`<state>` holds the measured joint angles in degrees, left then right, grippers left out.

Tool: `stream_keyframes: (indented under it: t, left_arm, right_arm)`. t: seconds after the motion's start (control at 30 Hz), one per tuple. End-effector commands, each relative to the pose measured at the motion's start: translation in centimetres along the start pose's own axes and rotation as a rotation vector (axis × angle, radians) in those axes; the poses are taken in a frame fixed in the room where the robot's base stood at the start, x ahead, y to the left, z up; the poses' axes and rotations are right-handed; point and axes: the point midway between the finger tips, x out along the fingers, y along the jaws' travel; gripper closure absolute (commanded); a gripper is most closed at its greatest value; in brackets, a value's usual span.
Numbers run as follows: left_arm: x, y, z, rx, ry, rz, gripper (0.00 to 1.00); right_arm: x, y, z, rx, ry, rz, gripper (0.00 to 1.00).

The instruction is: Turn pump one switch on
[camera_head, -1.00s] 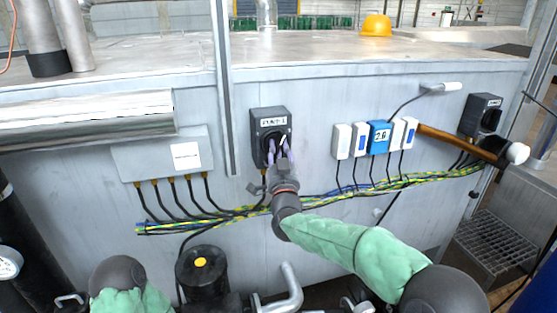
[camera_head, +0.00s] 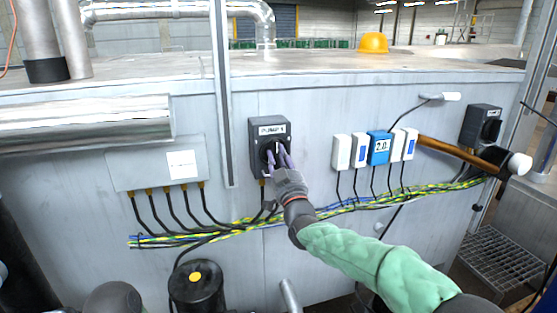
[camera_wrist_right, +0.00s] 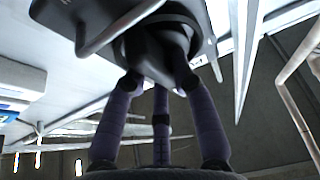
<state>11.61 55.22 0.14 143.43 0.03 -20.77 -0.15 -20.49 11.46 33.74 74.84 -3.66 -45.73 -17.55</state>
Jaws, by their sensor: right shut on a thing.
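The pump one switch is a dark grey box (camera_head: 270,135) labelled "PUMP 1" on the pale metal wall, left of the middle in the head view. Its round black knob sits on the lower front and is partly hidden by my fingers. My right gripper (camera_head: 280,160) has its purple fingers shut on the knob. In the right wrist view the fingers (camera_wrist_right: 160,110) reach up to the dark knob (camera_wrist_right: 160,45) and touch it around its sides. My left gripper is not in view; only a dark rounded part of my left arm shows at the bottom left.
A grey junction box (camera_head: 158,165) hangs left of the switch. White boxes and a blue display (camera_head: 379,147) reading 2.0 are to the right. A second dark switch (camera_head: 482,126) is at the far right. Yellow-green cables (camera_head: 340,208) run below. A yellow hard hat (camera_head: 373,42) lies on top.

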Motion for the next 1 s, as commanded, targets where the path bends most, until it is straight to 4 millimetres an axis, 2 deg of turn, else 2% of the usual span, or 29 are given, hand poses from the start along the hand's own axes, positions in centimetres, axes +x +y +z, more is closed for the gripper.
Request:
stream_keyframes:
  t: [0.27,0.3,0.33,0.73,0.87,1.0]
  left_arm:
    - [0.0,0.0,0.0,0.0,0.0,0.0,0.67]
    - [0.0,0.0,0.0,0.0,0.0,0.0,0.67]
    - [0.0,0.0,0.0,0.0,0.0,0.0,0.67]
    - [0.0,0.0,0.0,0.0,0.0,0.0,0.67]
    - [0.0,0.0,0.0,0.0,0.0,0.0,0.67]
    - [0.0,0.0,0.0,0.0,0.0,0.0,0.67]
  right_arm:
    - [-0.1,-0.1,0.3,-0.003,-0.006,-0.002,1.0]
    - [-0.1,-0.1,0.3,-0.003,-0.006,-0.002,0.65]
    - [-0.1,-0.1,0.3,-0.003,-0.006,-0.002,0.63]
    - [-0.4,0.0,0.1,-0.001,-0.002,-0.001,0.63]
    - [-1.5,0.0,0.0,-0.001,-0.001,0.0,0.63]
    - [-3.7,0.0,0.0,-0.002,-0.002,0.0,0.63]
